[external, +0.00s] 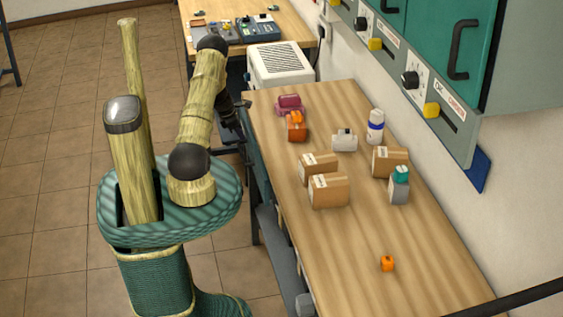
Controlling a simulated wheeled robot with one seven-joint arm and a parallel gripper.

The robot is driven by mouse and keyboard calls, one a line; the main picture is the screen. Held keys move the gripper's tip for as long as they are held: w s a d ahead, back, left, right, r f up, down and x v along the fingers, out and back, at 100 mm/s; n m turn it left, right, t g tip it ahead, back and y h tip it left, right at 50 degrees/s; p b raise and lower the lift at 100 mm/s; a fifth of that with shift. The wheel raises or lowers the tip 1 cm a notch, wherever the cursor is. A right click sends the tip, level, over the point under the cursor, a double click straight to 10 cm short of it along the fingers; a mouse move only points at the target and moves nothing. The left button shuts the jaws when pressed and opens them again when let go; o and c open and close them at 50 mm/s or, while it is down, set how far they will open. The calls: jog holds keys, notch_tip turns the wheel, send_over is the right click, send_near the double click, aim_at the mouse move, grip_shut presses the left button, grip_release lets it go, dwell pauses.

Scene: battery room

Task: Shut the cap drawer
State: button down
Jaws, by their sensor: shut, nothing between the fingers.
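The workbench (400,250) has a dark teal front below its left edge (257,160). A dark bar (229,152) sticks out from this front to the left. It may belong to the cap drawer, but I cannot tell how far the drawer stands open. My gripper (241,106) is shut and empty beside the far left corner of the bench, just above and beyond the dark bar. It is small and partly hidden by my arm, so I cannot tell whether it touches the bench front.
A white vented unit (281,66) stands beyond the bench. Green wall cabinets (440,50) overhang the right side. The tiled floor at left is clear.

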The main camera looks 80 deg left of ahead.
jog(key=shift+w, duration=1.05)
jog(key=s+r+b, duration=0.1)
jog(key=s+r, duration=0.7)
jog(key=r, duration=0.1)
jog(key=shift+s, duration=0.25)
jog(key=shift+r, duration=0.1)
